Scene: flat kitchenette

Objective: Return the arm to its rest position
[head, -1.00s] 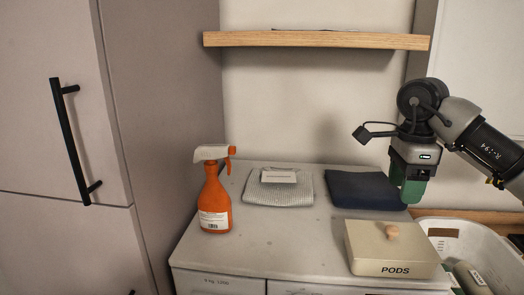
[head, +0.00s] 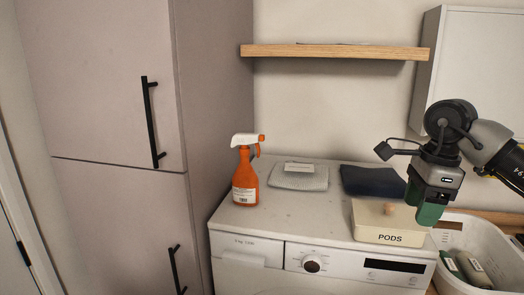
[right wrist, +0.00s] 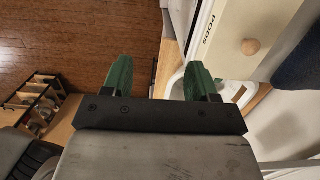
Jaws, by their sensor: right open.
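My right gripper (head: 430,208) hangs at the right of the head view, with its green fingers pointing down. It is in front of the right end of the PODS box (head: 372,226) and covers part of it. In the right wrist view the two green fingers (right wrist: 158,80) stand wide apart with nothing between them. The PODS box also shows at the upper right of the right wrist view (right wrist: 215,35). My left gripper is not in view.
A washing machine (head: 300,220) bears an orange spray bottle (head: 245,185), a grey cloth (head: 300,180) and a dark blue cloth (head: 370,181). A white basket (head: 450,268) with bottles stands at its right. A wooden shelf (head: 335,52) hangs above. A tall cabinet (head: 110,120) stands left.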

